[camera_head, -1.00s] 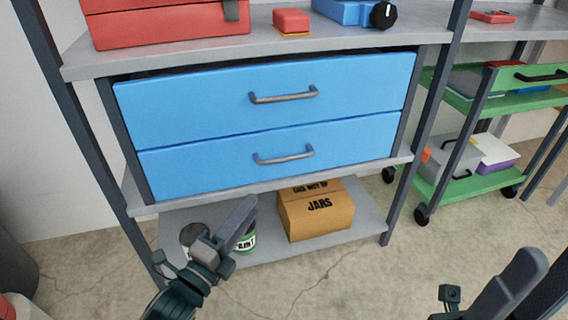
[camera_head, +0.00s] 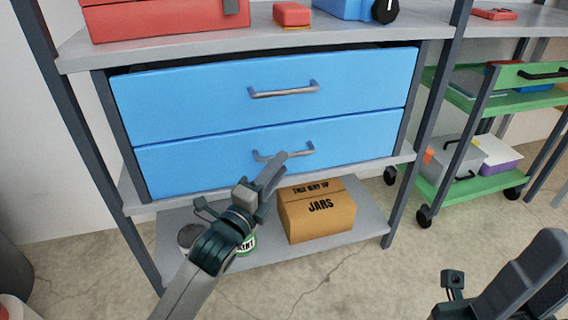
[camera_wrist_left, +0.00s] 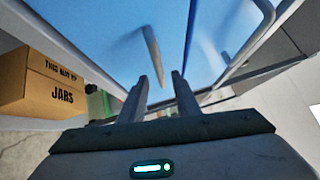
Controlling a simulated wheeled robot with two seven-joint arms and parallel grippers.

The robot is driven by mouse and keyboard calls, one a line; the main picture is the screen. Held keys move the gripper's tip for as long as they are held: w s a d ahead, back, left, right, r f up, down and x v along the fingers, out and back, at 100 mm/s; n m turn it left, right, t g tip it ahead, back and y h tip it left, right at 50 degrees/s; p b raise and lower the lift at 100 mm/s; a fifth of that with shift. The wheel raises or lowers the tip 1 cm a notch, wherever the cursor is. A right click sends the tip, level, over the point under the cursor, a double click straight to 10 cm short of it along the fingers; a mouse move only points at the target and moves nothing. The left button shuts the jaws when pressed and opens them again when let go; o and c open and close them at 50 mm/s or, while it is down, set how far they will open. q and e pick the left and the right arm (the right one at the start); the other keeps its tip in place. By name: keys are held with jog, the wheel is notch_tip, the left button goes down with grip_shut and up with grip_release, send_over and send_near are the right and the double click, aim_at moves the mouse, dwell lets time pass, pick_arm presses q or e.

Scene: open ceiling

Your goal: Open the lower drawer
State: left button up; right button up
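The blue lower drawer (camera_head: 200,165) is shut, under the blue upper drawer (camera_head: 200,100), also shut. The lower drawer's grey bar handle (camera_head: 298,151) is partly hidden by my left gripper (camera_head: 274,170) in the head view. A grey handle (camera_wrist_left: 152,55) stands just beyond the fingertips, near the left finger; I see no contact. My right gripper (camera_head: 515,280) is at the lower right of the head view, away from the drawers; its finger gap is unclear.
A cardboard jars box (camera_head: 318,216) and paint cans (camera_head: 248,243) stand on the bottom shelf below the drawers, close to my left arm. A red toolbox (camera_head: 165,20) is on the shelf above. A green cart (camera_head: 470,185) stands at the right.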

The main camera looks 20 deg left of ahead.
pick_arm(q)
jog(key=shift+b+x, duration=0.35)
jog(key=shift+x, duration=1.25)
grip_shut()
